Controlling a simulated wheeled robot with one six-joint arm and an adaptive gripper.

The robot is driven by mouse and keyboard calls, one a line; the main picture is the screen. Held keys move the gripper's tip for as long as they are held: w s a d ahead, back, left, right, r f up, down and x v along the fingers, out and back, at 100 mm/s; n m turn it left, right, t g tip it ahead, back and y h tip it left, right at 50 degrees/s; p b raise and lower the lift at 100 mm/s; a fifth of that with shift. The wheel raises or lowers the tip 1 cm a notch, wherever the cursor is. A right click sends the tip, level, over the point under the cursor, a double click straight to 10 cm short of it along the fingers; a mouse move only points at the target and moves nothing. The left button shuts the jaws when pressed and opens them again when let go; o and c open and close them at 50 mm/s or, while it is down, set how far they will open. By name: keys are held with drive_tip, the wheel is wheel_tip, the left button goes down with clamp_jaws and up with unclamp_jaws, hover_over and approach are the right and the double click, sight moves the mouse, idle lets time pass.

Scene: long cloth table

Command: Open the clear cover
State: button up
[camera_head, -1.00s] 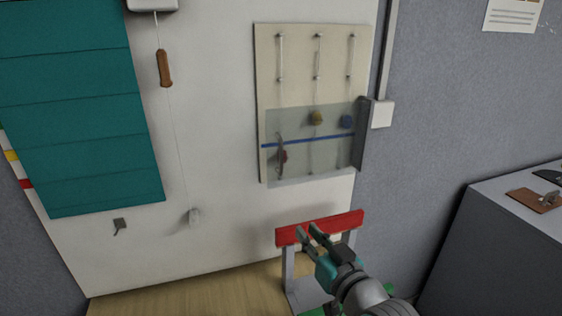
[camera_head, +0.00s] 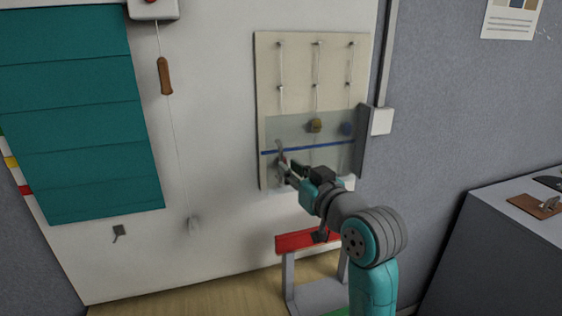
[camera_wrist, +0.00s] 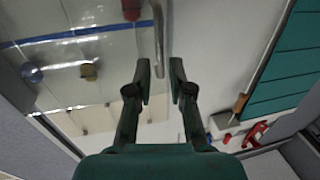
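The clear cover (camera_head: 335,157) is a see-through panel with a blue stripe, over the lower part of a cream board on the wall. Its grey bar handle (camera_head: 281,149) is at the left edge. In the wrist view the cover (camera_wrist: 90,50) fills the upper left, and the handle (camera_wrist: 158,35) runs down to between the fingertips. My gripper (camera_head: 284,171) is at the handle's lower part. In the wrist view my gripper (camera_wrist: 160,66) is open, with gaps beside the handle. A red knob (camera_wrist: 131,9) shows behind the cover.
A yellow knob (camera_head: 315,126) and a blue knob (camera_head: 347,129) sit behind the cover. A grey upright strip (camera_head: 362,140) borders its right side. A red-topped stand (camera_head: 294,243) is below. A brown pull handle (camera_head: 165,76) hangs at left. Bare white wall lies left of the board.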

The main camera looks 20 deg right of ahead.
drive_tip(key=shift+w+a, duration=0.25)
drive_tip(key=shift+w, duration=0.95)
drive_tip(key=shift+w+a, duration=0.2)
drive_tip(key=shift+w, duration=1)
clamp_jaws()
